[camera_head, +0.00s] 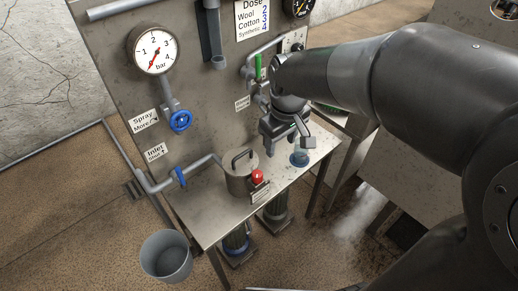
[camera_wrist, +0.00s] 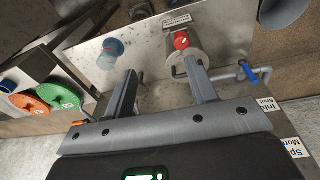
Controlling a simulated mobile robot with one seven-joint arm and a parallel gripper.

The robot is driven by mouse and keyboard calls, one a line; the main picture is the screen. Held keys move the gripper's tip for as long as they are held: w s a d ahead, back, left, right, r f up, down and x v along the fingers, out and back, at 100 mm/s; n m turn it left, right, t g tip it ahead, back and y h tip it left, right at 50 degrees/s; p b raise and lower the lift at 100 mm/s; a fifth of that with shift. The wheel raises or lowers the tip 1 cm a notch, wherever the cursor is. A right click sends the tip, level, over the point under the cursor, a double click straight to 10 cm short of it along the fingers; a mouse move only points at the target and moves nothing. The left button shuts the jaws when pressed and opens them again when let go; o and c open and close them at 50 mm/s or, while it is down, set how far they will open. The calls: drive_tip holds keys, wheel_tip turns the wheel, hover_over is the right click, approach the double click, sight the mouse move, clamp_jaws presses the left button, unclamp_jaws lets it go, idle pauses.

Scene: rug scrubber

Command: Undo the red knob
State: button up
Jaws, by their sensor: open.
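The red knob (camera_head: 257,177) sits on the front side of a grey metal canister (camera_head: 238,180) with a handle on its lid, standing on the metal bench (camera_head: 205,219). In the wrist view the red knob (camera_wrist: 181,41) shows beyond the tip of the right-hand finger. My gripper (camera_head: 288,145) is above the bench, to the right of and behind the canister in the head view. In the wrist view my gripper (camera_wrist: 160,68) has its two fingers well apart, with nothing between them. It is not touching the knob.
Blue valve handles (camera_head: 180,121) and a pressure gauge (camera_head: 154,50) are on the back panel. A bucket (camera_head: 166,256) stands on the floor. In the wrist view, green (camera_wrist: 58,95) and orange discs lie at left.

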sight(257, 173)
drive_tip(key=a+f+n, duration=0.1)
drive_tip(key=a+f, duration=0.1)
drive_tip(key=f, duration=0.3)
drive_tip(key=w+a+f+n+g, duration=0.1)
drive_tip(key=a+f, duration=0.1)
drive_tip(key=f, duration=0.4)
drive_tip(key=w+a+f, duration=0.1)
drive_tip(key=a+f, duration=0.1)
drive_tip(key=f, duration=0.3)
drive_tip(key=shift+w+f+n, duration=0.15)
drive_tip(key=shift+f+n, duration=0.1)
drive_tip(key=shift+n, duration=0.15)
drive_tip(key=c, duration=1)
drive_tip(key=shift+o, duration=0.2)
